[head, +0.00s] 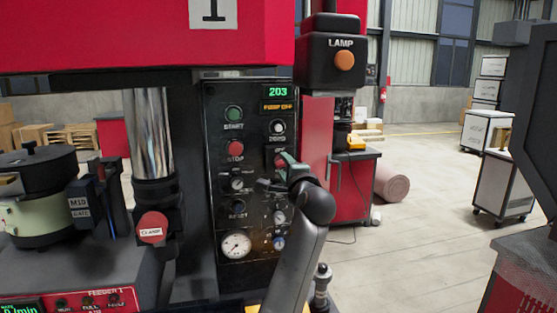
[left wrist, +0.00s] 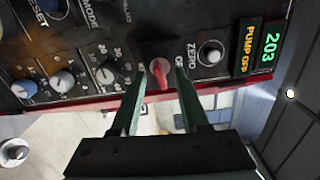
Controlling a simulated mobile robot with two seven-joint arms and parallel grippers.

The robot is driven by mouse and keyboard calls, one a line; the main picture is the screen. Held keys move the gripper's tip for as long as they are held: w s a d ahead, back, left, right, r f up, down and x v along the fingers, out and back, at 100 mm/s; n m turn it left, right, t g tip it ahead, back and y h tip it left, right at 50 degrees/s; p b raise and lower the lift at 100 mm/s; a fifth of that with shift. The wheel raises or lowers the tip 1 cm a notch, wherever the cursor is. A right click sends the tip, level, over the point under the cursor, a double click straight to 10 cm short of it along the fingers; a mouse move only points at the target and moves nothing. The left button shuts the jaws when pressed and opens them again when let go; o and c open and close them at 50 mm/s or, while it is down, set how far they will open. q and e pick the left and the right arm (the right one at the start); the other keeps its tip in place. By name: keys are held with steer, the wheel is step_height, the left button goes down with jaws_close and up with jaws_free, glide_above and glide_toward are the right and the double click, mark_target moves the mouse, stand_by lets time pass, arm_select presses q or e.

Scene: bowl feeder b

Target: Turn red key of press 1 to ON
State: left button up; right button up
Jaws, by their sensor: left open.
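The red key (left wrist: 160,76) sits in a round switch on the dark control panel of press 1 (head: 213,108). In the left wrist view it lies between the two greenish fingers of my left gripper (left wrist: 161,84). The fingers are open, one on each side of the key with gaps; whether they touch it I cannot tell. The label beside the key is partly hidden by a finger, with only "O" and part of another letter showing. In the head view my left gripper (head: 285,166) is at the panel's right side and mostly covers the key. My right gripper is not in view.
Near the key are the ZERO knob (left wrist: 210,53), a dial (left wrist: 108,73) and a display reading 203 (left wrist: 271,46). A lamp box (head: 343,60) juts out at the upper right. Open floor lies right.

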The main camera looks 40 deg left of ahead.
arm_select(q)
steer(key=v, duration=0.6)
steer(key=shift+d, duration=0.2)
steer(key=shift+s, duration=0.2)
stand_by(0.3)
